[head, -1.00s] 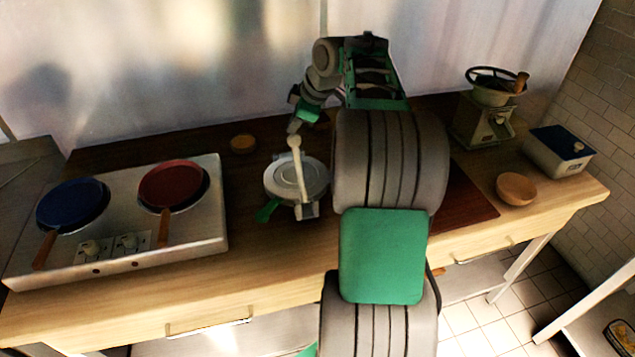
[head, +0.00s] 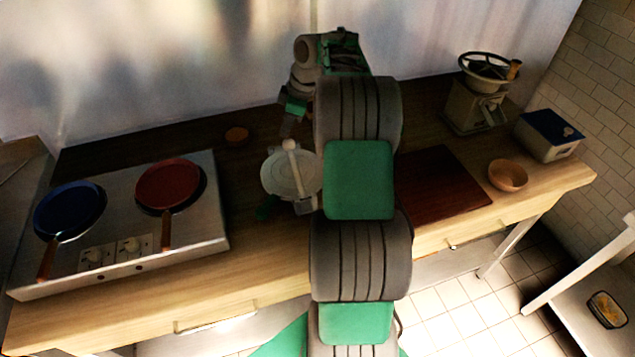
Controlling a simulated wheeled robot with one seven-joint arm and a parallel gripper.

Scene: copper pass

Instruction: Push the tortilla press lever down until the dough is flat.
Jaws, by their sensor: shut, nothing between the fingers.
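The tortilla press (head: 281,178) is a round pale metal plate on the counter, partly hidden on its right by my arm. Its lever (head: 294,165) is a pale bar with a round knob at its far end, running across the plate toward the front. The plate looks closed; any dough inside is hidden. My gripper (head: 290,126) is shut and empty, pointing down just behind the lever's knob. Whether it touches the knob cannot be told.
A two-burner stove (head: 130,225) with a blue pan (head: 68,208) and a red pan (head: 168,186) stands left. A dark board (head: 440,185), wooden bowl (head: 508,175), grinder (head: 472,110) and blue-lidded box (head: 549,137) lie right.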

